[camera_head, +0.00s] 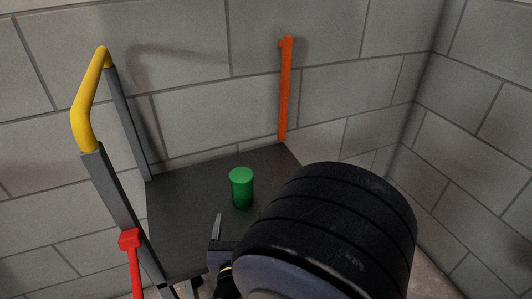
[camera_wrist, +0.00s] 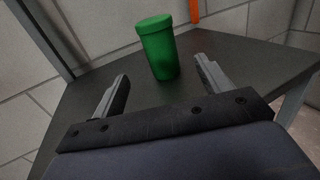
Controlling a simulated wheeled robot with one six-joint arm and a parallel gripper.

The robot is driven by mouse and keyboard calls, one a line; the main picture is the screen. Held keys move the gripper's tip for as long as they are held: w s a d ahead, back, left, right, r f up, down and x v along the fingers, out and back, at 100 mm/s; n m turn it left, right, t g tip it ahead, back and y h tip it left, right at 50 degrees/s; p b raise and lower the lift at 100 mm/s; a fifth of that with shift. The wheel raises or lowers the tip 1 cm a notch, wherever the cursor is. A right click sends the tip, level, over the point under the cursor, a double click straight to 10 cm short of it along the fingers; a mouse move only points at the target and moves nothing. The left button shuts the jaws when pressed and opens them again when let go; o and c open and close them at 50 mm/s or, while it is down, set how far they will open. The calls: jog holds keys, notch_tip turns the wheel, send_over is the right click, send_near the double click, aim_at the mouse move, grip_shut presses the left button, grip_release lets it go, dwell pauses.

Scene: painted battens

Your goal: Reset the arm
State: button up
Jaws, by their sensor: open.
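My gripper (camera_wrist: 158,90) is open, with its two grey fingers spread apart and nothing between them in the wrist view. A green lidded canister (camera_wrist: 158,47) stands upright on the dark table, beyond the fingertips. In the head view the canister (camera_head: 241,188) stands near the middle of the dark tabletop (camera_head: 185,230). One grey finger of my gripper shows in the head view just left of and nearer than the canister. My own dark arm covers the right and near part of the table there.
A yellow rail (camera_head: 88,100) on grey posts rises at the table's left side. A red-topped bar (camera_head: 130,240) stands at the near left. An orange bar (camera_head: 285,90) rises at the back by the grey block wall (camera_head: 190,45). The tabletop left of the canister is clear.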

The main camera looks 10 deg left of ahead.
aim_at(241, 190)
jog(key=w, duration=0.3)
jog(key=w+a+b, duration=0.1)
jog(key=w, duration=0.3)
jog(key=w+b, duration=0.1)
jog(key=w, duration=0.3)
jog(key=shift+a+f, duration=0.1)
jog(key=shift+a, duration=0.25)
jog(key=shift+w, duration=0.2)
jog(key=shift+r+p, duration=0.6)
jog(key=shift+r, duration=0.7)
jog(key=shift+f, duration=0.1)
